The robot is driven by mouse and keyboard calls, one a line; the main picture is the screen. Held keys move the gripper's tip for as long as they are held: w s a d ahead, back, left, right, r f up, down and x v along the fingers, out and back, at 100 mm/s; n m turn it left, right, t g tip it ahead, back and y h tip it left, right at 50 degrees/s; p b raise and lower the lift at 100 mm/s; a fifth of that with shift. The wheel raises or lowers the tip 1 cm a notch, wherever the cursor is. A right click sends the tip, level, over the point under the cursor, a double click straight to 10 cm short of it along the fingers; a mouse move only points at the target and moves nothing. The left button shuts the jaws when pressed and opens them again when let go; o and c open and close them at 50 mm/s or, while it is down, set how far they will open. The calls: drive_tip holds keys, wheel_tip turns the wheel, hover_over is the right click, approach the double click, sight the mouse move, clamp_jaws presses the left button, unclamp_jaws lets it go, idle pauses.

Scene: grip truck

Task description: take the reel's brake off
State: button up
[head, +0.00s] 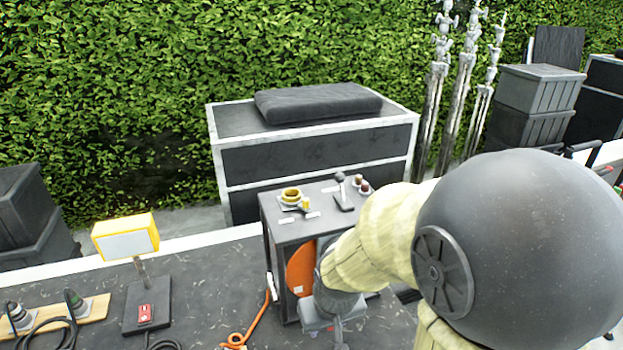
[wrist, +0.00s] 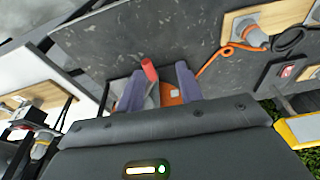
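The reel shows as an orange disc (head: 300,268) inside a dark stand, in the head view, partly hidden by my arm. In the wrist view a piece of orange (wrist: 170,94) shows between my fingers. A red-tipped handle (wrist: 149,70), which looks like the brake lever, stands between the fingertips, nearer the left one. My gripper (wrist: 158,78) is open around it. I cannot tell whether either finger touches the handle. The lower end of the handle is hidden by my gripper's body. In the head view my arm hides most of the gripper.
The stand's top (head: 285,232) carries a yellow ring (head: 291,195), a black-knobbed lever (head: 341,181) and small knobs. An orange cable (head: 245,330) runs over the dark deck. A yellow lamp (head: 126,238) and a red switch (head: 145,314) are at left. A large case (head: 310,160) stands behind.

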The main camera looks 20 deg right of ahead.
drive_tip(key=shift+w+a, duration=0.25)
drive_tip(key=shift+w, duration=0.05)
drive_tip(key=shift+s, duration=0.1)
